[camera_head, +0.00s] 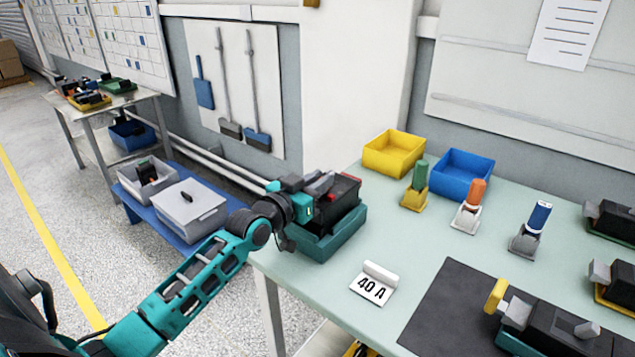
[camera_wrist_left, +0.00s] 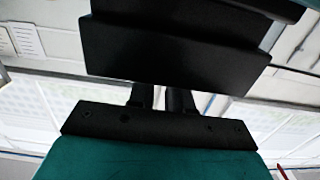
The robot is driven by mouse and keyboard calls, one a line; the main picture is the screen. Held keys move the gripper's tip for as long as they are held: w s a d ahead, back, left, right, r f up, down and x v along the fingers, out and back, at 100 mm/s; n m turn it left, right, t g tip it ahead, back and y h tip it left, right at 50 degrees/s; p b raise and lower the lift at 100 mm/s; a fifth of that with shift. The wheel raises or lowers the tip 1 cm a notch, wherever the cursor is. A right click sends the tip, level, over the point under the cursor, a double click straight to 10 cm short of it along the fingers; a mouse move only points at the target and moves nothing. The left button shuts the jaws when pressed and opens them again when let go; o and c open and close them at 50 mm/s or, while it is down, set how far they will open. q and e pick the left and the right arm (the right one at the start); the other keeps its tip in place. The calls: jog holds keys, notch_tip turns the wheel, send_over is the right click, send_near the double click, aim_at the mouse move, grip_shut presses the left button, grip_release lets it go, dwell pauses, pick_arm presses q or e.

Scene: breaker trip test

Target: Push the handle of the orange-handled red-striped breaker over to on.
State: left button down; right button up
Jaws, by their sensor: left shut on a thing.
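A black breaker-like block (camera_head: 345,190) with red parts on top is at the teal tray (camera_head: 328,240) on the near left corner of the table. Whether it has an orange handle or a red stripe cannot be told. My left gripper (camera_head: 308,203) is at its left side, shut on it. In the left wrist view a large black block (camera_wrist_left: 175,55) fills the space beyond the short dark fingers (camera_wrist_left: 165,99). The fingers' contact is mostly hidden. A breaker with a yellow handle (camera_head: 495,296) lies on the dark mat (camera_head: 440,315). My right gripper is not in view.
Green (camera_head: 420,175), orange (camera_head: 477,191) and blue (camera_head: 539,215) upright handles stand on small bases behind the mat. Yellow (camera_head: 394,153) and blue (camera_head: 461,174) bins are at the back. A "40 A" card (camera_head: 373,288) lies in front. More breakers (camera_head: 612,222) line the right edge.

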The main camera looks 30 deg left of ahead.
pick_arm(q)
jog(key=g, duration=0.1)
jog(key=w+r+g, duration=0.1)
jog(key=g, duration=0.1)
jog(key=shift+w, duration=0.25)
jog(key=g, duration=0.1)
jog(key=w+g, duration=0.1)
jog(key=shift+w+r+g+y, duration=0.25)
jog(key=shift+r+g+y, duration=0.05)
jog(key=w+g, duration=0.1)
jog(key=g, duration=0.1)
jog(key=w+g, duration=0.1)
jog(key=g, duration=0.1)
jog(key=shift+d+f, duration=0.1)
jog(key=shift+d, duration=0.05)
jog(key=shift+w+f+g, duration=0.25)
jog(key=shift+w+g, duration=0.2)
jog(key=shift+g, duration=0.55)
jog(key=shift+f, duration=0.1)
jog(key=c, duration=1.1)
grip_release()
jog(key=shift+d, duration=0.1)
jog(key=shift+o, duration=0.3)
